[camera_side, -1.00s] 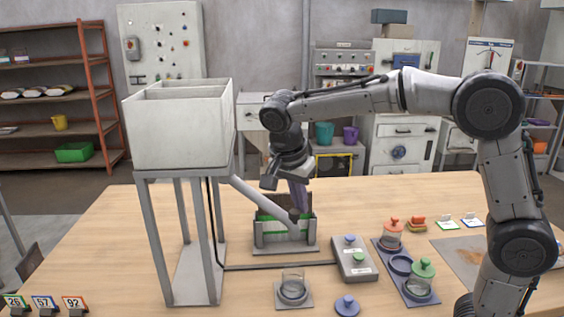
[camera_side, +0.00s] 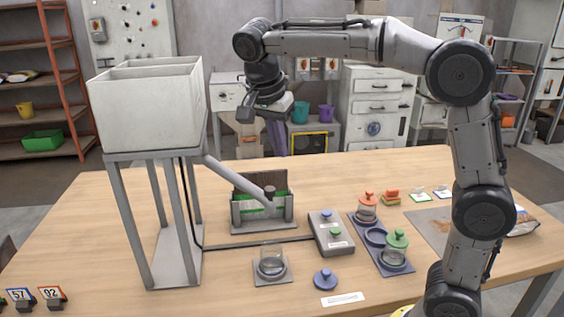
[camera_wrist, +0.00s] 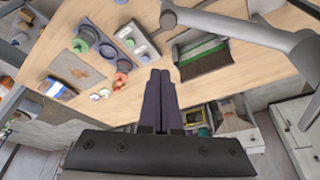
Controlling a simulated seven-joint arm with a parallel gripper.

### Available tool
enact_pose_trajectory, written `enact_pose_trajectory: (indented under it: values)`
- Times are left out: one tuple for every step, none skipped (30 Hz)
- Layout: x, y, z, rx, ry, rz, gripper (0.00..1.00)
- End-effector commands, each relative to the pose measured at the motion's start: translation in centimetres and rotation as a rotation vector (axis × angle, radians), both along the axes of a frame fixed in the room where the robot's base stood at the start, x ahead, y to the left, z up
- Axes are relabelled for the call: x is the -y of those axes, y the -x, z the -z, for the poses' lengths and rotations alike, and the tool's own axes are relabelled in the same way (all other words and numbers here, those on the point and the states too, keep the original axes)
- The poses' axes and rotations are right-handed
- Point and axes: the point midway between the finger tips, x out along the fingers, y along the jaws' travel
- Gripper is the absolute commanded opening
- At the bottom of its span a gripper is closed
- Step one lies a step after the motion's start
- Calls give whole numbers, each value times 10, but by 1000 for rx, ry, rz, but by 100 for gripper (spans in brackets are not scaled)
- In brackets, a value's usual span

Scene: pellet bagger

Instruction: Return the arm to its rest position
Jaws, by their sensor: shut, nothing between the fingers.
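My gripper (camera_side: 277,150) is raised above the wooden table (camera_side: 110,215), up behind the bag holder (camera_side: 262,222) in the side view. Its two dark purple fingers are together with nothing between them; they also show in the wrist view (camera_wrist: 160,75). My arm reaches over from the right, its upper links roughly level and the wrist pointing down. In the wrist view the bag holder (camera_wrist: 205,62) lies to the right of the fingertips, apart from them.
A white hopper (camera_side: 150,110) on grey legs stands left, its chute (camera_side: 238,183) sloping to the bag holder. A button box (camera_side: 332,235), a tray (camera_side: 372,248) with jars, a clear jar (camera_side: 271,256) and a blue lid (camera_side: 325,280) stand front right. Space around my gripper is free.

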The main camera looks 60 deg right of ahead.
Motion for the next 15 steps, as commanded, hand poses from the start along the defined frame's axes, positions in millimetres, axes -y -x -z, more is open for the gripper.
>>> enact_pose_trajectory:
  values:
    - [-3,-1,-7,1,0,-3,0]
    - [-4,-1,-10,1,0,-3,0]
    - [-5,-1,-14,1,0,-1,0]
    - [-6,-1,-16,2,0,-2,0]
    - [-7,-1,-18,1,0,-1,0]
    - [-8,0,-20,-1,0,-1,0]
    - [-8,0,-21,-1,0,-1,0]
    - [-8,0,-22,-1,0,-1,0]
    - [-8,0,-23,-1,0,-1,0]
    - [-8,0,-23,0,0,2,0]
    - [-7,1,-25,4,0,4,0]
    - [-5,3,-30,17,-3,8,0]
    - [-4,6,-35,31,-4,10,0]
    - [-1,11,-41,46,-6,14,0]
    - [2,20,-48,62,-9,21,0]
